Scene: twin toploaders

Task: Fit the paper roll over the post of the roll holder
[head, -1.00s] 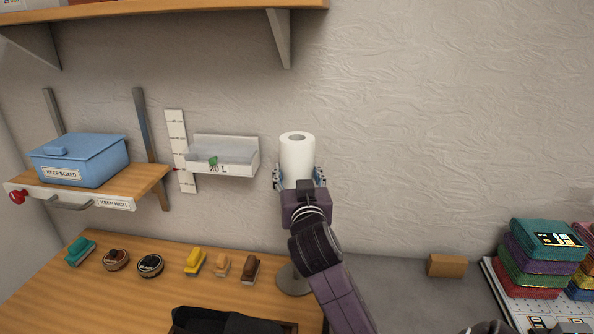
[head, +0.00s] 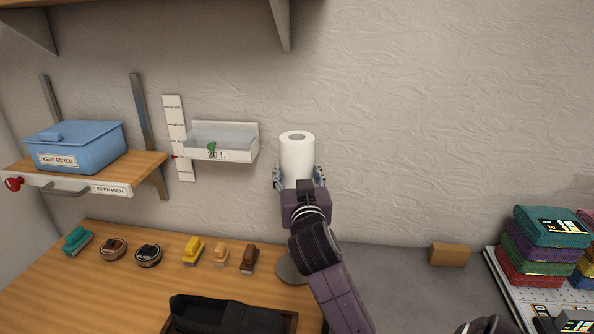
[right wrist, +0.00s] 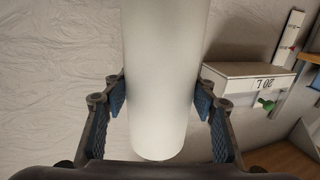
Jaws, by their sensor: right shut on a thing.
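The white paper roll (head: 297,158) stands upright in my right gripper (head: 300,177), whose fingers press on its two sides. In the right wrist view the roll (right wrist: 165,80) fills the middle, between the blue finger pads. The open core shows at its top in the head view. Below, the round grey base of the roll holder (head: 290,270) rests on the worktop, partly behind my right arm. The post is hidden by the roll, gripper and arm, so I cannot tell whether the roll is around it. My left gripper is not in view.
A wall tray marked 20 L (head: 222,146) is left of the roll. A blue lidded box (head: 78,148) sits on a wooden shelf. Several brushes and tins line the worktop (head: 70,290). A brown block (head: 449,255) and stacked coloured cloths (head: 545,240) are at right.

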